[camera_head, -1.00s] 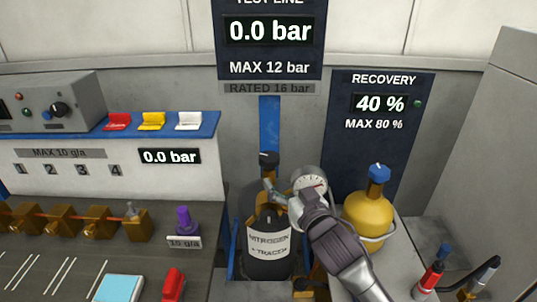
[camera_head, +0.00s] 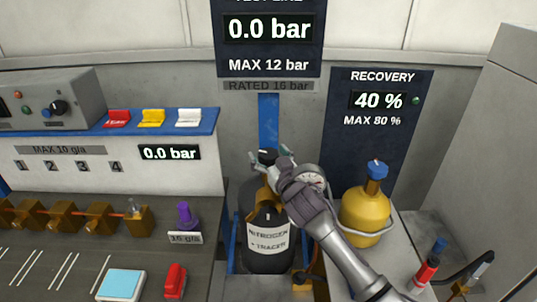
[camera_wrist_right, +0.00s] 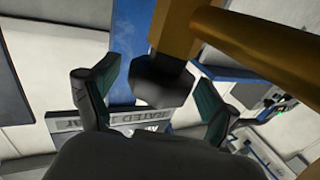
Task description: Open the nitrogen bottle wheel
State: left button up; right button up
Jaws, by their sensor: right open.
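The black nitrogen bottle (camera_head: 267,255) stands upright in the middle of the head view, with a white label on its front. Its dark wheel (camera_head: 265,156) sits at the top, above brass fittings. My right gripper (camera_head: 268,162) is at the wheel, coming in from the right. In the right wrist view the dark wheel (camera_wrist_right: 160,82) lies between the two open fingers, with a gap visible on both sides. A round gauge (camera_head: 312,176) is partly hidden behind my right gripper. My left gripper is not in view.
A yellow recovery bottle (camera_head: 365,215) with a blue top stands to the right, close to my right arm. A blue post (camera_head: 268,120) rises behind the wheel. The bench with brass valves (camera_head: 60,217) is at the left. The test line display (camera_head: 268,35) reads 0.0 bar.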

jog(key=c, duration=1.2)
jog(key=shift+o, duration=0.2)
jog(key=n+y+p, duration=0.1)
jog(key=n+g+y+p, duration=0.1)
jog(key=p, duration=0.1)
jog(key=shift+d+r+g+y, duration=0.1)
jog(key=shift+r+g+y, duration=0.2)
jog(key=shift+y, duration=0.1)
jog(key=shift+f+n+g+y+p, duration=0.15)
jog(key=shift+n+g+y+p, duration=0.15)
jog(key=shift+n+g+y, duration=0.4)
jog(key=shift+f+n+g+y, duration=0.1)
jog(key=shift+n+g+y, duration=0.45)
jog(key=shift+y, duration=0.35)
jog(key=o, duration=1.2)
jog(key=shift+c, duration=0.2)
